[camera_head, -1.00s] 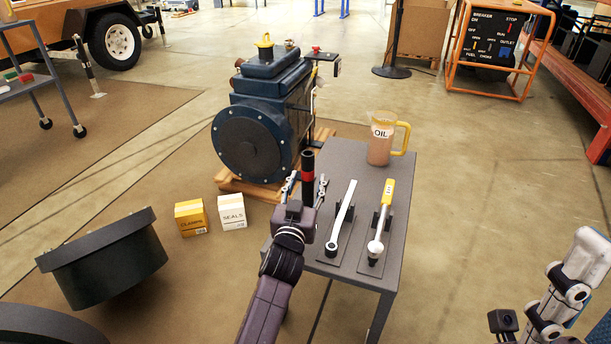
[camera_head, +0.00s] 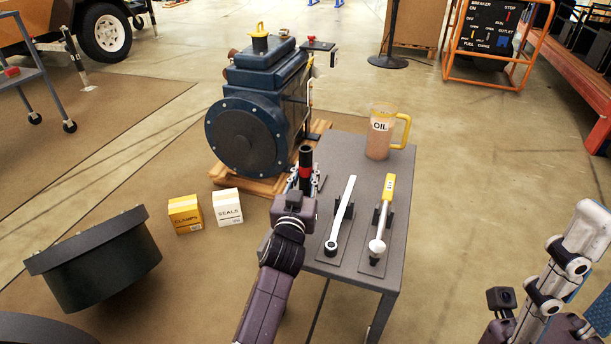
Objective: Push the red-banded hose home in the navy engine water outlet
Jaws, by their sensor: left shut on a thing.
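The navy engine (camera_head: 270,105) sits on a wooden pallet at the upper middle, its round dark flywheel face toward me. I cannot clearly make out its water outlet from here. My left gripper (camera_head: 304,184) is shut on the black hose with a red band (camera_head: 306,158). The hose stands upright in the fingers, in front of the engine's right side in the picture and apart from the engine as far as I can tell. My right arm shows at the lower right; the dark piece (camera_head: 501,300) there does not show its jaw state.
A grey table (camera_head: 345,255) holds a wrench (camera_head: 341,215), a yellow-handled tool (camera_head: 382,220) and an oil jug (camera_head: 380,135). A yellow clamps box (camera_head: 185,215) and white seals box (camera_head: 228,207) stand on the floor. A dark round drum (camera_head: 100,262) is at left.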

